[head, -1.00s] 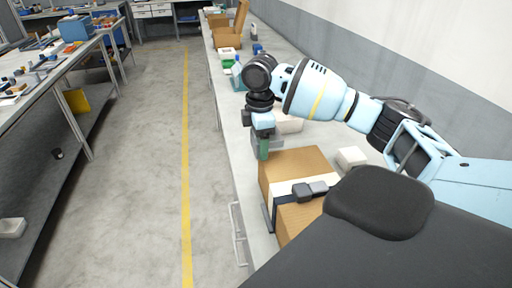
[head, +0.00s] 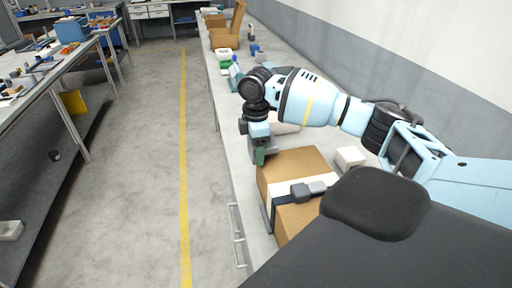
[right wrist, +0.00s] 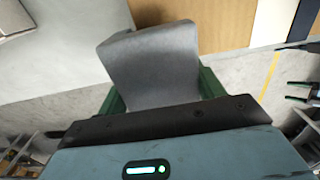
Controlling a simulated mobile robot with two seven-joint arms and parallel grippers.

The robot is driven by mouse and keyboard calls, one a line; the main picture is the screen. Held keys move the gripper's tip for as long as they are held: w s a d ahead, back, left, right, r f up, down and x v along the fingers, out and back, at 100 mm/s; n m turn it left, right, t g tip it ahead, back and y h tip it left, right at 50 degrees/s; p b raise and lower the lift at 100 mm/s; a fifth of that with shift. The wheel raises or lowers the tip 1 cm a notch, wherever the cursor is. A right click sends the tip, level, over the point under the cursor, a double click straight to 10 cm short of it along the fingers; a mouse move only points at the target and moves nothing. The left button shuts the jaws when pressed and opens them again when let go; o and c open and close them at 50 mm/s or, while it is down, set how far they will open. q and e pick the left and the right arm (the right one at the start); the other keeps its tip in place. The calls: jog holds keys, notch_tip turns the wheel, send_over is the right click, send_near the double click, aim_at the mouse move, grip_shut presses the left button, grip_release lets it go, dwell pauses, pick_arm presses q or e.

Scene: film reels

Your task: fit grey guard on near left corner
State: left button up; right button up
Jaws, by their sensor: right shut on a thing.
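My right gripper (head: 261,156) is shut on a grey guard (right wrist: 155,68), a bent grey plate between its green fingers in the right wrist view. It holds the guard by the far left corner of a brown cardboard box (head: 293,164) in the head view. The box has a white band and a dark strap (head: 284,192) with a grey buckle (head: 308,190). In the right wrist view the box (right wrist: 222,20) lies just beyond the guard. I cannot tell whether they touch. The box's near end is partly hidden by my own body.
The box is on a long pale bench (head: 239,160) along the wall. A small white block (head: 350,157) lies right of the box. Green and blue items and an open carton (head: 228,38) stand farther along. The floor aisle on the left is clear.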

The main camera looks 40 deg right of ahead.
jog(key=shift+s+f, duration=0.1)
jog(key=shift+f, duration=0.5)
jog(key=o, duration=0.8)
jog(key=shift+f, duration=0.15)
jog(key=shift+o, duration=0.9)
jog(key=shift+f, duration=0.15)
jog(key=shift+a, duration=0.1)
jog(key=shift+f, duration=0.1)
notch_tip(320, 180, up, 14)
